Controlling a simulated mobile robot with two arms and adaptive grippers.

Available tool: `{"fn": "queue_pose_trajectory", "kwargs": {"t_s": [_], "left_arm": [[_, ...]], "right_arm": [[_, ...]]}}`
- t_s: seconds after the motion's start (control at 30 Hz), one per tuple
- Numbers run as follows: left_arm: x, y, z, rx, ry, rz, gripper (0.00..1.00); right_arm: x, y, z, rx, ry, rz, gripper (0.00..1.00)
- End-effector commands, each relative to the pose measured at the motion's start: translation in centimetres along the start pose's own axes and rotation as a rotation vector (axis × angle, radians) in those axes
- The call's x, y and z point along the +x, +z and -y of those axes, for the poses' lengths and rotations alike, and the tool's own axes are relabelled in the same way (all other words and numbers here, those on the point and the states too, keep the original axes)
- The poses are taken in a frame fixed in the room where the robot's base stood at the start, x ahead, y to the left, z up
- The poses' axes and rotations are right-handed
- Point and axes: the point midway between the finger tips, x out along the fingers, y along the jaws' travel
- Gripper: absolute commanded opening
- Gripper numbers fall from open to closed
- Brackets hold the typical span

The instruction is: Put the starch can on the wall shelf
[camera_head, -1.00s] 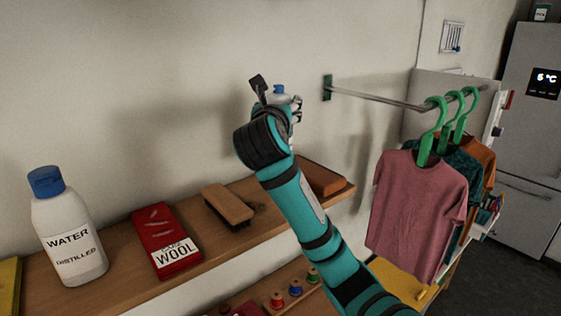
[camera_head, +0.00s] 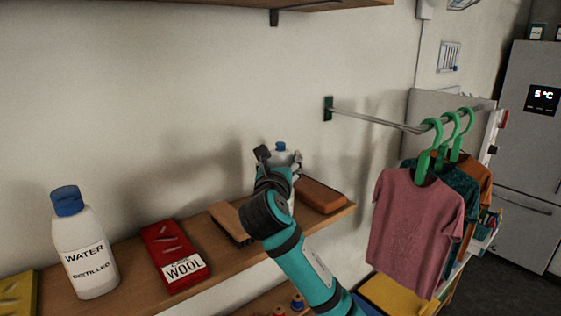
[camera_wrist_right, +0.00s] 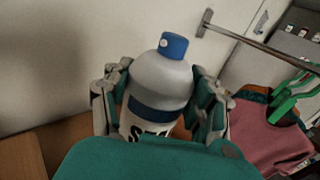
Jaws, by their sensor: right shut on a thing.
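The starch can (camera_head: 281,155) is a white-grey spray can with a blue cap. My right gripper (camera_head: 278,166) is shut on it and holds it roughly upright at the right part of the wooden wall shelf (camera_head: 130,298). In the right wrist view the can (camera_wrist_right: 160,80) stands between the two fingers of the gripper (camera_wrist_right: 158,100), its label partly covered. My arm hides the can's base in the head view, so I cannot tell whether it touches the shelf. My left gripper is not in view.
On the shelf stand a distilled water bottle (camera_head: 83,245), a red wool box (camera_head: 172,255), a brush (camera_head: 229,222) and a brown block (camera_head: 320,196). A rail (camera_head: 375,119) with hanging shirts (camera_head: 415,225) is to the right. Another shelf (camera_head: 320,4) is above.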

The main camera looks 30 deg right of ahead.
Motion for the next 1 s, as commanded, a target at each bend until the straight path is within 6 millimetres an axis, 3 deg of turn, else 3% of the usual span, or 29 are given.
{"fn": "queue_pose_trajectory", "kwargs": {"t_s": [0.03, 0.2, 0.53, 0.67, 1.0], "left_arm": [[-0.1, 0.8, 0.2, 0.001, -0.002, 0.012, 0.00], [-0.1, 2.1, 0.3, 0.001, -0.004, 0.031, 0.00], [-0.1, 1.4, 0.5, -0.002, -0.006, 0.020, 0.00], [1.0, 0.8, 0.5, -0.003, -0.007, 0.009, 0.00], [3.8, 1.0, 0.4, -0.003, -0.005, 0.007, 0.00]], "right_arm": [[0.0, -0.1, 0.0, -0.001, 0.000, 0.000, 0.62], [0.0, -0.1, 0.0, -0.001, 0.000, 0.000, 0.82], [0.0, 0.4, 0.0, 0.000, 0.000, 0.000, 0.82], [-1.7, 0.0, -0.1, 0.001, 0.003, 0.004, 0.82], [-8.9, 0.0, -0.1, 0.003, 0.003, 0.003, 0.82]]}}
